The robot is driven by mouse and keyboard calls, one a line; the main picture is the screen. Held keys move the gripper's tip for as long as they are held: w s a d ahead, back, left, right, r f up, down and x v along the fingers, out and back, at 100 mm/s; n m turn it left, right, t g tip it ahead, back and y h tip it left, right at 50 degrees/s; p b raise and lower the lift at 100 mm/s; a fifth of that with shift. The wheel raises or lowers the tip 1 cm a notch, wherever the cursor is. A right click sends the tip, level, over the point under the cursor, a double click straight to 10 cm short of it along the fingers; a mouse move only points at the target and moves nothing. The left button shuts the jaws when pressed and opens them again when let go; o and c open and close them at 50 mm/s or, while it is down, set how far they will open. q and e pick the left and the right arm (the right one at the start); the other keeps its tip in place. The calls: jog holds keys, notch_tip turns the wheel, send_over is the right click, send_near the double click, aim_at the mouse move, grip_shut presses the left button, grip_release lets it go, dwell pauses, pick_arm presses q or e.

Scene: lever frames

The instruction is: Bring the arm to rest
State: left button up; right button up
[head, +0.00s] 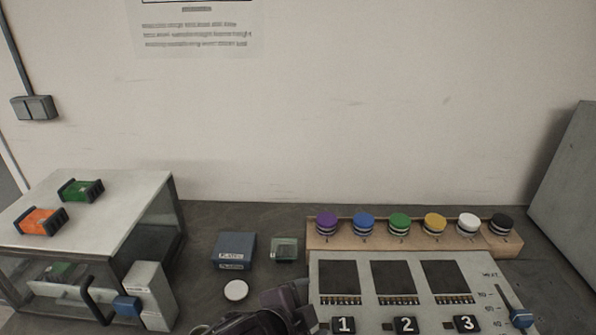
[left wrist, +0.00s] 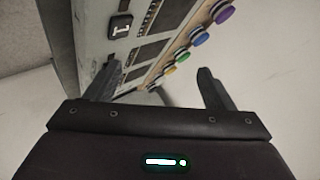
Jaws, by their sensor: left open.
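My left gripper (head: 287,300) shows at the bottom middle of the head view, dark, just left of the grey panel (head: 327,263) with three dark windows. In the left wrist view its two fingers (left wrist: 158,82) stand wide apart with nothing between them touching either one; the panel and a row of coloured knobs lie beyond. The gripper is open and empty. Much of the arm lies below the head view's lower edge. My right gripper is not in view.
Coloured knobs (head: 399,224) stand on a wooden strip behind the panel. A blue-handled slider (head: 521,317) is at its right. Left are a blue box (head: 234,250), a white disc (head: 236,290) and a white-topped cabinet (head: 110,205) bearing orange and green blocks. Bare table lies behind the box.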

pick_arm(q)
jog(key=s+a+f+n+g+y, duration=0.2)
jog(key=s+a+f+n, duration=0.25)
jog(key=a, duration=0.25)
jog(key=s+a+f+n+g+y, duration=0.25)
jog(key=s+a+n, duration=0.2)
jog(key=a, duration=0.25)
jog(key=s+a+f+n+g+y, duration=0.1)
jog(key=s+a+f+n+y, duration=0.2)
jog(key=a+n, duration=0.4)
notch_tip(320, 180, down, 29)
jog(key=s+m+g+h, duration=0.1)
jog(key=s+m+h, duration=0.1)
jog(key=s+a+f, duration=0.2)
jog(key=s+f, duration=0.7)
jog(key=s+a+f+g, duration=0.1)
jog(key=s+f, duration=0.9)
jog(key=shift+s+a+f+y, duration=0.2)
jog(key=shift+s+a+y, duration=0.1)
jog(key=shift+a+y, duration=0.1)
